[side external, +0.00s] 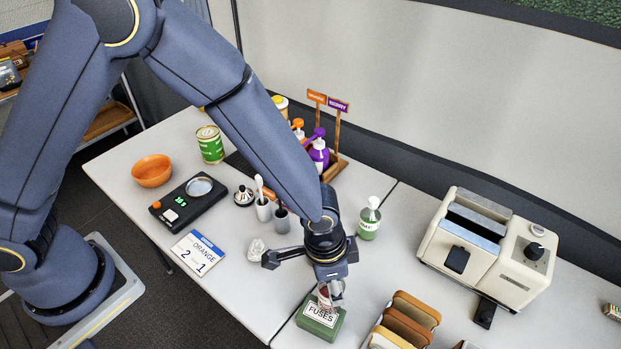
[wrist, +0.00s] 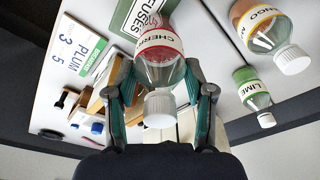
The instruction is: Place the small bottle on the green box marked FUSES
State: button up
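A small clear bottle with a red CHERRY label and white cap (wrist: 160,66) is between the fingers of my gripper (wrist: 160,72), which look closed against its sides. In the side external view, my gripper (side external: 331,284) points down at the green box marked FUSES (side external: 320,321). The bottle (side external: 325,298) shows there only in part, at the top of the box. I cannot tell whether its base touches the lid. The box (wrist: 130,18) also shows in the wrist view beyond the bottle, partly cut off at the top edge.
A green-labelled LIME bottle (side external: 369,219) stands to the right of my arm. A cream toaster (side external: 490,250) stands farther right. A rack with brown slices (side external: 408,320) is close to the box's right. An ORANGE card (side external: 198,253) lies left on the table.

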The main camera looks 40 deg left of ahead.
jog(key=o, duration=0.4)
jog(key=shift+c, duration=0.2)
jog(key=shift+r, duration=0.1)
jog(key=shift+r, duration=0.3)
notch_tip(320, 180, up, 12)
jog(key=s+a, duration=0.1)
jog(key=a, duration=0.1)
jog(key=w+a+r+n+t, duration=0.1)
jog(key=a+r+n+t, duration=0.15)
jog(key=a+r, duration=0.6)
jog(key=s+a+r+n+t, duration=0.1)
jog(key=s+a+r+n, duration=0.2)
jog(key=a, duration=0.6)
jog(key=s+a+r+n+t+y, duration=0.1)
jog(key=s+a+r+n, duration=0.2)
jog(key=s+a, duration=0.4)
jog(key=shift+s+a+r, duration=0.15)
jog(key=shift+a+r, duration=0.1)
jog(key=shift+a, duration=0.6)
jog(key=shift+n, duration=0.25)
